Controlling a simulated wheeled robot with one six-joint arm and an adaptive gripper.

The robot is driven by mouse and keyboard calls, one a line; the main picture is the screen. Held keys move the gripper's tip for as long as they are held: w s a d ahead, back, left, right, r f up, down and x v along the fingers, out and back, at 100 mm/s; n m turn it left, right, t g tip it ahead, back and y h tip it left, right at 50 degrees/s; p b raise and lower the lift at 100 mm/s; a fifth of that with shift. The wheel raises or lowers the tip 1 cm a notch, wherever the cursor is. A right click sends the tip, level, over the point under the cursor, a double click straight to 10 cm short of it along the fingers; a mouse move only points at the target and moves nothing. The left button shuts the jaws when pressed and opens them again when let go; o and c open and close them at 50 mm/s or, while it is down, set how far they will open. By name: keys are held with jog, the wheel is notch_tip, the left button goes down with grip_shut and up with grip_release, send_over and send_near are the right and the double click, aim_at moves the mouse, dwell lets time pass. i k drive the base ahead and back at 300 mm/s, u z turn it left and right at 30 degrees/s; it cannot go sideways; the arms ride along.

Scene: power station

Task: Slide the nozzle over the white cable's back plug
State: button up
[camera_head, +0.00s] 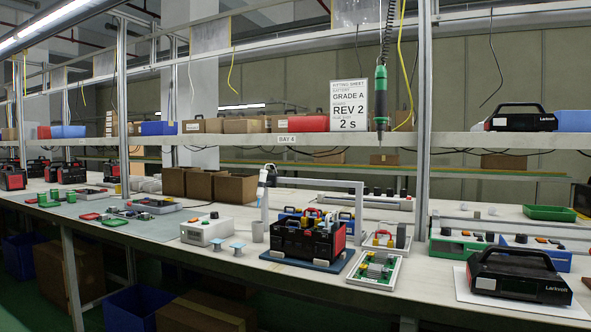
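A black and red open power station (308,240) stands on a dark blue mat (290,263) in the middle of the bench. Coloured cables and plugs rise from its top; they are too small for me to tell which is the white cable's back plug. A white tool with a dark end (266,176), perhaps the one with the nozzle, hangs on the left post of a pale frame, above a grey cup (258,232). It is apart from the power station. My gripper is not in view.
A white box (207,230) and two small blue-topped stands (238,247) are left of the power station. A tray with a green board (375,269) is right of it. A green screwdriver (381,95) hangs above. A closed power station (518,275) stands far right.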

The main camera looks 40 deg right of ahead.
aim_at(271, 179)
jog(key=u, duration=0.05)
jog(key=k, duration=0.2)
jog(key=z, duration=1)
